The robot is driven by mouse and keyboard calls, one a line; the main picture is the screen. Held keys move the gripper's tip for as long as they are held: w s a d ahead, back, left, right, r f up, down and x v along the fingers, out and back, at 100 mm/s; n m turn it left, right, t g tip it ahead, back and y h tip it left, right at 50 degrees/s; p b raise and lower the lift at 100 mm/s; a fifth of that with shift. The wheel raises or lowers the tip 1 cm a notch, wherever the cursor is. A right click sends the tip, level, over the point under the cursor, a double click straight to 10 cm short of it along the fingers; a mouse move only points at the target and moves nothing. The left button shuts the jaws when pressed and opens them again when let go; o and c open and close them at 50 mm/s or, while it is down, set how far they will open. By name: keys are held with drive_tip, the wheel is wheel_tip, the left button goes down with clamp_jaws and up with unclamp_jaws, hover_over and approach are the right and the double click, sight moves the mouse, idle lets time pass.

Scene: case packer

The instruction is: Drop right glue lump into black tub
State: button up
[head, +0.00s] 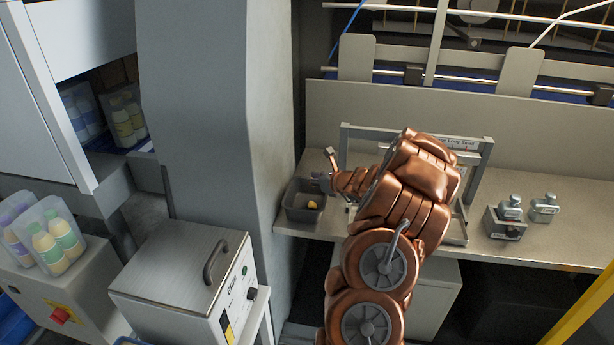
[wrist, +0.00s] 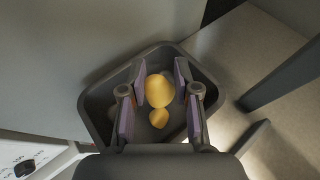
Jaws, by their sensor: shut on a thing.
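The black tub (head: 291,211) stands at the left end of the bench, and it also fills the middle of the wrist view (wrist: 96,112). My gripper (head: 323,183) is above the tub, pointing down into it. In the wrist view my gripper (wrist: 160,78) is shut on a yellow glue lump (wrist: 159,91), which sits between the pads over the tub. A smaller yellow glue lump (wrist: 159,118) lies lower, on the tub floor. In the head view a yellow lump (head: 312,205) shows in the tub; the held lump is not clear there.
A grey metal frame (head: 487,150) stands on the bench around my arm. A grey column (head: 200,90) rises close to the left of the tub. Small bottles and a box (head: 506,224) stand at the right of the bench (head: 585,230). A lidded steel box (head: 180,265) is at front left.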

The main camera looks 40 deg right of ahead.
sight(313, 187)
drive_tip(key=shift+f+b, duration=1)
drive_tip(key=shift+f, duration=0.8)
drive_tip(key=o, duration=0.9)
drive_tip(key=v, duration=1.2)
